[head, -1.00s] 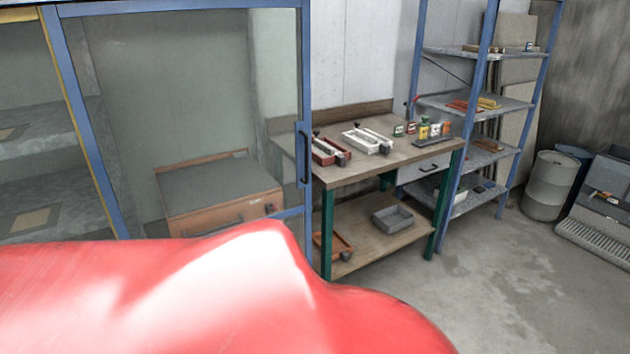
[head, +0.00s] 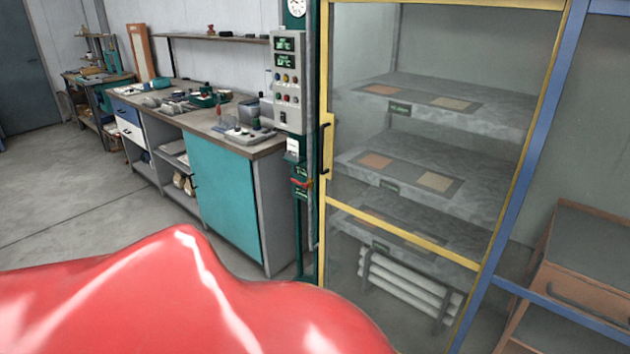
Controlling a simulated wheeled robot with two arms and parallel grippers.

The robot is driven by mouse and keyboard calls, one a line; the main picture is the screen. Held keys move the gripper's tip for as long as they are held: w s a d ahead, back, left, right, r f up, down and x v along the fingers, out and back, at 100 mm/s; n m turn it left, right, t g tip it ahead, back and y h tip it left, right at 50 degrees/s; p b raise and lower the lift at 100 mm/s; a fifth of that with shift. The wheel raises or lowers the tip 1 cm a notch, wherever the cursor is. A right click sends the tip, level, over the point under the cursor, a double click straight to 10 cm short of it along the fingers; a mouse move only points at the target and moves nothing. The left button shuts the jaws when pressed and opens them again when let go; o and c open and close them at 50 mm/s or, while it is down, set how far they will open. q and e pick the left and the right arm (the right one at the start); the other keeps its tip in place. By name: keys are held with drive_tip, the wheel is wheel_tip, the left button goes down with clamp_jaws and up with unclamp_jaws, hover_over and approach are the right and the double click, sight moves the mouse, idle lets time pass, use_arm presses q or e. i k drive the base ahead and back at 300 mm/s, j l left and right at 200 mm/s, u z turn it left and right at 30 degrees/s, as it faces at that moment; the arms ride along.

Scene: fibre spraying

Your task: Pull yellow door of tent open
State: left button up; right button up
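The tent's yellow-framed door (head: 403,235) stands at the right of the middle in the head view and looks shut. Its panel is clear, and shelves with orange and tan squares show through it. A dark handle (head: 324,148) sits on a yellow plate at the door's left edge. The blue frame (head: 548,110) of the tent runs along the door's right side. Neither of my grippers shows.
A large red glossy surface (head: 170,295) fills the lower left foreground. A control box (head: 288,85) stands left of the door, beside a workbench with a teal cabinet (head: 222,190). A brown drawer unit (head: 580,275) is at the right. Open floor (head: 50,215) lies at the left.

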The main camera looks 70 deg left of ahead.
sight(328, 119)
drive_tip(key=u, duration=1.75)
